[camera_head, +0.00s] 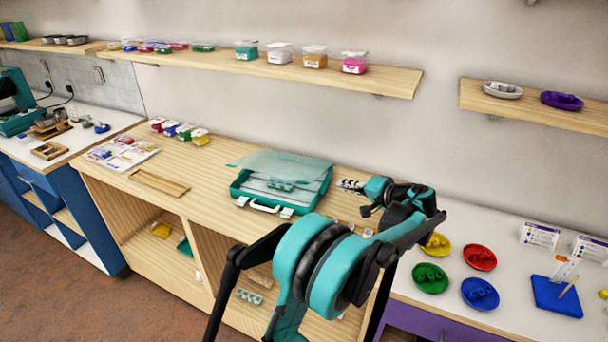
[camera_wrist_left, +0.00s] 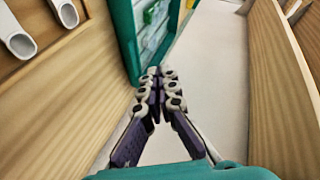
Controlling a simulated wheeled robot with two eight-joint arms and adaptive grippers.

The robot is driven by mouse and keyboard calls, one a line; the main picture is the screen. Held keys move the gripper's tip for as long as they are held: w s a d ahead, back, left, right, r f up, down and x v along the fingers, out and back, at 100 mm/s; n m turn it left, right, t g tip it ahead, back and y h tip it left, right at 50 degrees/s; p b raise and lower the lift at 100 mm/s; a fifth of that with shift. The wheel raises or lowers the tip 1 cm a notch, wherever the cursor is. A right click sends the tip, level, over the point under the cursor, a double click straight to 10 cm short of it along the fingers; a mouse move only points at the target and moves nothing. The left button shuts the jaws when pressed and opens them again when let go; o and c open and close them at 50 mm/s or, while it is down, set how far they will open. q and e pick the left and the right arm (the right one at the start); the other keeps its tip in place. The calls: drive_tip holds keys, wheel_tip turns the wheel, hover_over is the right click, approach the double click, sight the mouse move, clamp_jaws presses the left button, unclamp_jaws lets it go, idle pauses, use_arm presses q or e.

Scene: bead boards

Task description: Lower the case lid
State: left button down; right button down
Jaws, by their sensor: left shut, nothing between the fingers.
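The teal case (camera_head: 236,188) lies on the wooden bench, with its white handle (camera_head: 264,206) toward the front. Its pale see-through lid (camera_head: 290,163) shows over the rear part and looks raised at an angle; how far is hard to tell. My left gripper (camera_head: 346,185) is just right of the case, apart from it in the head view. In the left wrist view its fingers (camera_wrist_left: 159,80) are shut with nothing between them. A teal edge, likely the case (camera_wrist_left: 124,35), is close beyond the fingertips; contact cannot be told. My right gripper is not in view.
A wooden tray (camera_head: 158,184) and small boxes (camera_head: 200,137) stand left on the bench. A white table with coloured dishes (camera_head: 430,278) is at right. Shelves (camera_head: 390,82) hang on the wall. My left arm covers the bench's front right. Bench space left of the case is clear.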

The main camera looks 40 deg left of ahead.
use_arm(q)
drive_tip(key=s+d+f+m+t+h+p, duration=0.1)
drive_tip(key=s+d+t+h+p, duration=0.1)
drive_tip(key=s+d+h, duration=0.75)
drive_tip(key=s+d+f+m+t+h+p, duration=0.1)
drive_tip(key=s+d+t+h+p, duration=0.15)
drive_tip(key=s+d, duration=0.8)
drive_tip(key=w+a+r+n+g+p, duration=0.1)
drive_tip(key=w+a+r+p, duration=0.2)
drive_tip(key=a+r+p, duration=0.6)
drive_tip(key=w+a+r+n+p, duration=0.1)
drive_tip(key=w+a+r+p, duration=0.2)
drive_tip(key=a+r+p, duration=0.7)
drive_tip(key=n, duration=0.1)
hover_over(304, 181)
drive_tip(key=shift+g, duration=0.35)
drive_tip(key=f, duration=0.9)
drive_tip(key=shift+s+b, duration=0.3)
drive_tip(key=f, duration=0.2)
drive_tip(key=shift+s+d+f, duration=0.1)
drive_tip(key=shift+s+f, duration=0.2)
drive_tip(key=shift+s+d+f+b, duration=0.1)
drive_tip(key=shift+s+f+b, duration=0.2)
drive_tip(key=shift+f, duration=0.35)
